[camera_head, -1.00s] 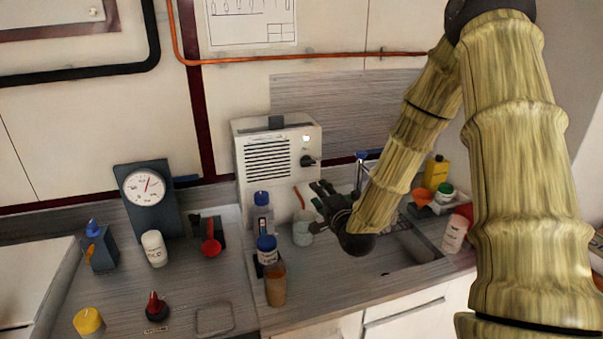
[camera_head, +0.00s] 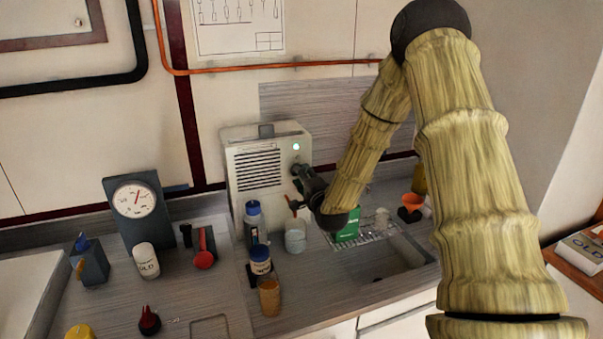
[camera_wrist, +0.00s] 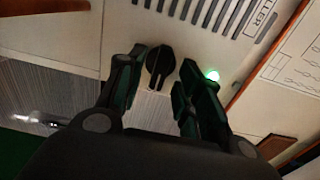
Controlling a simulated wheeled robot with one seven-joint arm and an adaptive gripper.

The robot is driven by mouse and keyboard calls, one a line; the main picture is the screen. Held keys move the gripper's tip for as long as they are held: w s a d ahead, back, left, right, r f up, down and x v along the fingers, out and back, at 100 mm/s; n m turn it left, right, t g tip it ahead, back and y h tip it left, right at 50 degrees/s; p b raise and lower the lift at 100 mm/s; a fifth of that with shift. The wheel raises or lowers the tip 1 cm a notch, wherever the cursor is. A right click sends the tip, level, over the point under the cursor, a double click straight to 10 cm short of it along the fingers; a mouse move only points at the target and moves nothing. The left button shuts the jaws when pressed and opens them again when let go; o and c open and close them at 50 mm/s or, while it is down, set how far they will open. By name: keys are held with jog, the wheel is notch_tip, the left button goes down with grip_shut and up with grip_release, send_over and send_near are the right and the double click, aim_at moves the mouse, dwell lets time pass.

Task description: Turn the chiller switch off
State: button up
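The chiller is a white box (camera_head: 270,138) with a dark vent grille, standing against the back wall in the head view. The black rotary switch knob (camera_wrist: 160,63) sits between my fingers, with visible gaps on both sides. My gripper (camera_wrist: 160,72) is open around it. In the head view, my gripper (camera_head: 305,178) is at the chiller's right front and covers the knob.
A blue-capped bottle (camera_head: 253,222), a glass beaker (camera_head: 295,238) and a green box (camera_head: 347,228) stand below my gripper. A sink (camera_head: 385,262) is to the right. A dial gauge (camera_head: 134,200) and a red-handled item (camera_head: 204,247) are to the left.

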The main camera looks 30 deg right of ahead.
jog(key=shift+w+d, duration=0.1)
jog(key=shift+w, duration=0.5)
grip_shut()
